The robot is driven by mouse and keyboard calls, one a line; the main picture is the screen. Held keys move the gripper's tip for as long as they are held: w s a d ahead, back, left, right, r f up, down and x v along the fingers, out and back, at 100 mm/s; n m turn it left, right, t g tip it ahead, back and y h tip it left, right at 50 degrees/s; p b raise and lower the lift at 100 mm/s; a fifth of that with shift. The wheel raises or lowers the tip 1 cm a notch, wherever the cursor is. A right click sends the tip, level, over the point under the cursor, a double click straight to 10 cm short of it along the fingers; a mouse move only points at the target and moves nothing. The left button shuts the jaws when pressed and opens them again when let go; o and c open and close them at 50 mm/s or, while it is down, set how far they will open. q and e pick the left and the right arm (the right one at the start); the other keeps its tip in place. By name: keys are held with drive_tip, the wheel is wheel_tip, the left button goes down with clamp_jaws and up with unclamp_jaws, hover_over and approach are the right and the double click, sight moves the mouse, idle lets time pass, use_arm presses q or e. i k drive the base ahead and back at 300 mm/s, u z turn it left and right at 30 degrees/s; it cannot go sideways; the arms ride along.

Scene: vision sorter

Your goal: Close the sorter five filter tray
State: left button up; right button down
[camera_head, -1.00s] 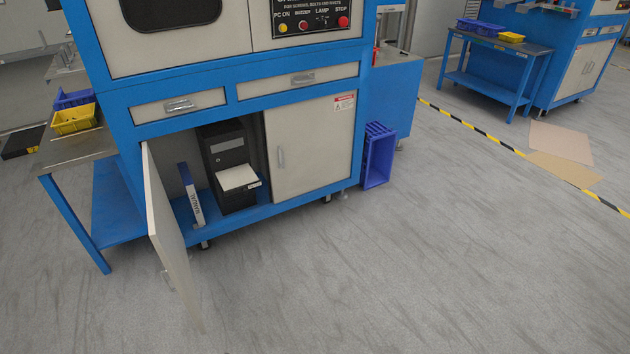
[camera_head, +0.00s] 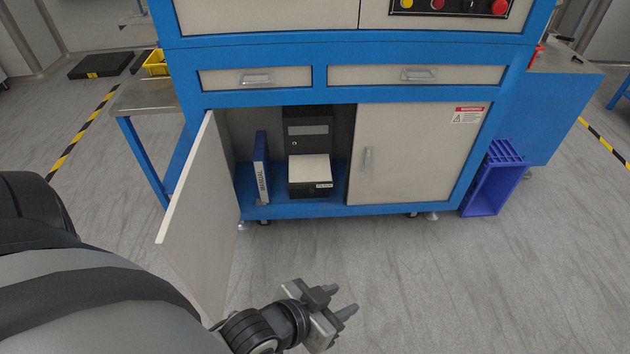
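The filter tray (camera_head: 309,176) is a black box-like drawer with a pale top and a small label on its front. It sticks out from the lower part of a black unit (camera_head: 308,128) inside the open lower cabinet of the blue sorter (camera_head: 350,83). My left gripper (camera_head: 346,301) is low in front of the cabinet, above the floor and well short of the tray. Its two fingers stand apart with nothing between them. My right gripper is not in view.
The left cabinet door (camera_head: 197,215) stands open towards me, left of my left gripper. The right door (camera_head: 414,155) is shut. A manual (camera_head: 262,168) stands left of the tray. A blue crate (camera_head: 492,182) stands at the right. Floor in front is clear.

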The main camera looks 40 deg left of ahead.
sight(311, 172)
drive_tip(key=u, duration=0.85)
drive_tip(key=i, duration=0.9)
drive_tip(key=u, duration=1)
